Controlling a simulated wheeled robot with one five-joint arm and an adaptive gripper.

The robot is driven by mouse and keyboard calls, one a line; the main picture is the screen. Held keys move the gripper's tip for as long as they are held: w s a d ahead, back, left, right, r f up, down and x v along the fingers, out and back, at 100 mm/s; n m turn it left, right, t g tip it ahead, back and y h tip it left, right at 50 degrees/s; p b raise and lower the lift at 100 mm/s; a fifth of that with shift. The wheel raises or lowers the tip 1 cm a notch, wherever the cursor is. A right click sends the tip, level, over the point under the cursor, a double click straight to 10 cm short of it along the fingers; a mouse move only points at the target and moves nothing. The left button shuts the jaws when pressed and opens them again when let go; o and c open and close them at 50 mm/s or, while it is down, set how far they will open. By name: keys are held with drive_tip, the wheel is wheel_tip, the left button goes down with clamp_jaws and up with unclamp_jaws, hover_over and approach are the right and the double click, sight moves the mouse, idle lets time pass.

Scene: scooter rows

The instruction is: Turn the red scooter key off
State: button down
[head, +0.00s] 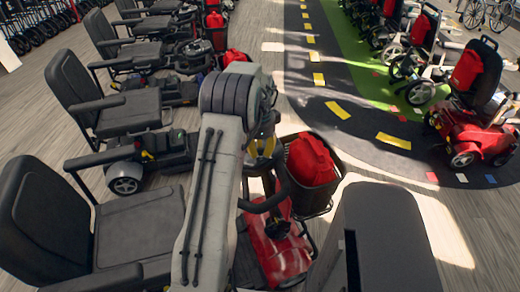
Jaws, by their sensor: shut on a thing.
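The red scooter (275,250) stands just in front of me, right of my arm. Its dark loop handlebar (275,192) shows beside the arm, and a yellow patch shows above it, close to the arm's far end. The red scooter's key cannot be made out; the part of the steering column where my arm reaches is covered. My arm rises from the bottom, bends at the elbow and drops toward the handlebar area. My gripper is hidden behind my own arm, so its fingers and anything between them do not show.
A basket (318,203) with a red bag (311,160) is at the scooter's front. Black-seated scooters (120,105) line the left. Another red scooter (475,130) stands at right in a second row. A dark lane with yellow marks (340,110) runs between rows.

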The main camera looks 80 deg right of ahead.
drive_tip(key=shift+n, duration=0.8)
drive_tip(key=c, duration=1)
unclamp_jaws()
drive_tip(key=shift+r, duration=0.1)
wheel_tip(320, 180, up, 12)
drive_tip(key=shift+a+f, duration=0.15)
